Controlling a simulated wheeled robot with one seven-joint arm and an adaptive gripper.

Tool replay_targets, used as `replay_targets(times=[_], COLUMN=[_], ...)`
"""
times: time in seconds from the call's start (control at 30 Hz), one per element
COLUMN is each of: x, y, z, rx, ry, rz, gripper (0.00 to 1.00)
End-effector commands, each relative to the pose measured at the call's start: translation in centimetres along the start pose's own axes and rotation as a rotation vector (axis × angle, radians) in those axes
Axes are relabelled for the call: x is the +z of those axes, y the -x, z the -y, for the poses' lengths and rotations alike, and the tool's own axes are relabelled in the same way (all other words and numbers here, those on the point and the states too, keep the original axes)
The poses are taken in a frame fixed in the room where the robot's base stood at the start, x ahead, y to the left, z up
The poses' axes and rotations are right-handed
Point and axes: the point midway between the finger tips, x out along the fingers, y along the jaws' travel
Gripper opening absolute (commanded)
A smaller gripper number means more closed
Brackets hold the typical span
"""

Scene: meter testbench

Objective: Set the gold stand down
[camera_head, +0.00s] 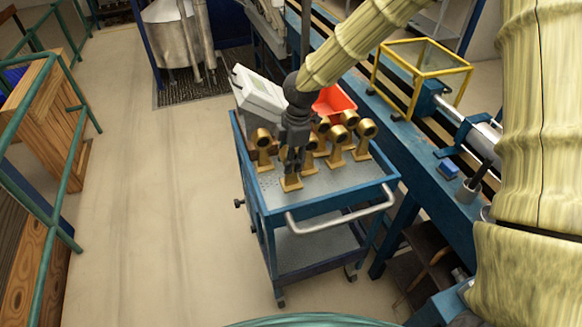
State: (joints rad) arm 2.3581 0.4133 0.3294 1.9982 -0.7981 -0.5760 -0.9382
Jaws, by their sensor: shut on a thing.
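Several gold stands, each with a round ring head on a small foot, are on the top tray of a blue cart (283,210). My gripper (292,160) points down over the tray and is shut on a gold stand (291,183) near the tray's left front. Most of that stand is hidden by the gripper; its foot shows at or just above the tray surface, and I cannot tell whether it touches. Another gold stand (263,148) is just to the left behind, and more, such as this gold stand (362,140), are close to the right.
A grey-white box (258,97) and a red bin (333,100) are at the cart's back. The cart handle (340,214) is at the front. A blue bench (425,150) with a yellow-framed guard (424,60) runs along the right. The tray's front part is bare.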

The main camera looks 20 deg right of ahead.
Motion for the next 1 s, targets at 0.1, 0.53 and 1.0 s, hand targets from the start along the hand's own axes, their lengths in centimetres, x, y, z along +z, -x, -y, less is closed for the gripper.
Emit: replay_targets(times=[0.1, 0.53, 1.0], x=[0.1, 0.6, 0.7], y=[-0.3, -3.9, -4.4], z=[0.0, 0.0, 0.1], rx=[0.0, 0.002, 0.001], ry=[-0.001, -0.001, -0.001], rz=[0.0, 0.0, 0.0], gripper=[0.0, 0.0, 0.47])
